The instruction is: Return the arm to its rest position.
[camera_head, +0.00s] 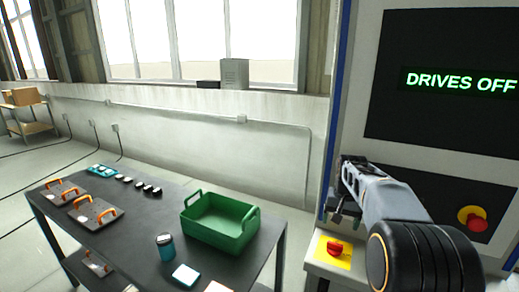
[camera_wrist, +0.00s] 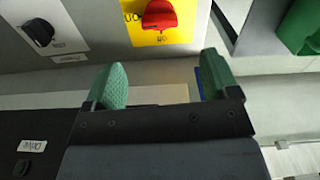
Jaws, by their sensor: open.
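My gripper (camera_head: 342,208) is beside the machine's front panel, above and close to a red switch (camera_head: 335,246) on a yellow plate. My arm reaches in from the lower right and hides part of the panel. In the wrist view, my gripper (camera_wrist: 163,80) shows two green-padded fingers spread apart with nothing between them. The red switch (camera_wrist: 159,14) on its yellow plate lies just beyond the fingertips, apart from them. The machine's screen (camera_head: 440,75) reads DRIVES OFF.
A red emergency button (camera_head: 473,218) is on the panel at right. A black knob (camera_wrist: 38,33) is left of the red switch.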

